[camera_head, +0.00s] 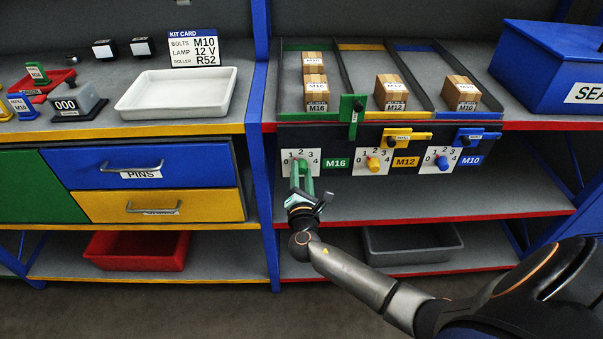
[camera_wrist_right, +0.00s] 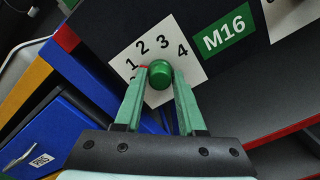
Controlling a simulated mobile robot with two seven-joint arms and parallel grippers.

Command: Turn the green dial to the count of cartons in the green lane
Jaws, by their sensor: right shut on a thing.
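The green dial (camera_wrist_right: 160,74) sits on a white plate (camera_wrist_right: 185,45) numbered up to 4, beside a green M16 label (camera_wrist_right: 226,34). My right gripper (camera_head: 302,178) reaches it from the front; its green fingers are shut around the knob, also in the wrist view (camera_wrist_right: 159,95). A small red mark shows at the knob's left, near the 1; I cannot tell the exact setting. The green lane (camera_head: 292,92) on the shelf above holds two cartons, one behind (camera_head: 313,60) and one in front (camera_head: 316,88). My left gripper is out of view.
A yellow dial (camera_head: 373,163) and a blue dial (camera_head: 441,161) stand to the right. A green lever (camera_head: 352,110) is upright; yellow (camera_head: 405,137) and blue (camera_head: 478,137) levers lie level. Other lanes hold an M12 carton (camera_head: 391,90) and an M10 carton (camera_head: 461,91).

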